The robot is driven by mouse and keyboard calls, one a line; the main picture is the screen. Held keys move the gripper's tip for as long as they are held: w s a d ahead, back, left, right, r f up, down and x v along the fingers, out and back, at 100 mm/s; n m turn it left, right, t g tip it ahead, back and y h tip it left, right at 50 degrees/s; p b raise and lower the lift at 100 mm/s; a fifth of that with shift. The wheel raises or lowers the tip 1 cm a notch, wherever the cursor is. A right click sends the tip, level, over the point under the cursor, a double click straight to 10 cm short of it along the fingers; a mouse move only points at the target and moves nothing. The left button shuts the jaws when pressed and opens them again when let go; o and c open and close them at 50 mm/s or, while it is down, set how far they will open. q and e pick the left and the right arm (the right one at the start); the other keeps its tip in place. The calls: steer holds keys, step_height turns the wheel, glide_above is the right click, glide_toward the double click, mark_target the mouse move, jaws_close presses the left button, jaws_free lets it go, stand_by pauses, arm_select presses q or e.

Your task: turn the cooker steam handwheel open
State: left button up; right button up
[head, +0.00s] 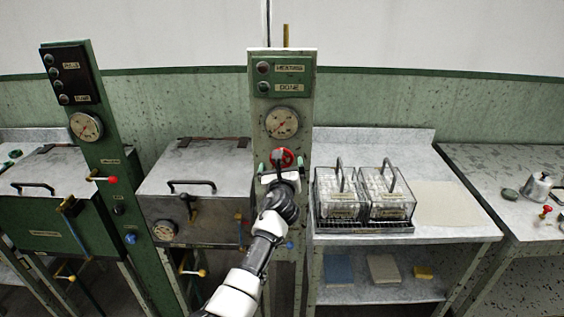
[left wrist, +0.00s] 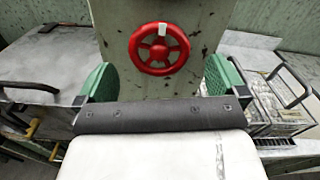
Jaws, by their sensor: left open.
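The red handwheel (head: 283,157) is on the front of the grey-green post (head: 281,215) in the middle of the head view, below a round gauge. In the left wrist view the wheel (left wrist: 158,48) shows whole, with spokes and a pale mark near the top of its rim. My left gripper (head: 281,163) is in front of the post with its green fingers spread, one to each side of the wheel in the picture. In the left wrist view the fingers (left wrist: 158,82) are wide apart with nothing between them touching. My right gripper is not in view.
A round gauge (head: 282,122) and a green label panel (head: 281,77) are above the wheel. A lidded metal basin (head: 195,170) stands left of the post. Wire baskets (head: 365,190) sit on the table at right. A second post (head: 95,150) with levers stands further left.

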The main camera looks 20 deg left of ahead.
arm_select(q)
steer(key=shift+b+x, duration=0.4)
steer(key=shift+x, duration=1.65)
steer(key=shift+c, duration=0.3)
steer(key=c, duration=0.9)
steer(key=shift+o, duration=0.2)
steer(key=shift+b, duration=0.3)
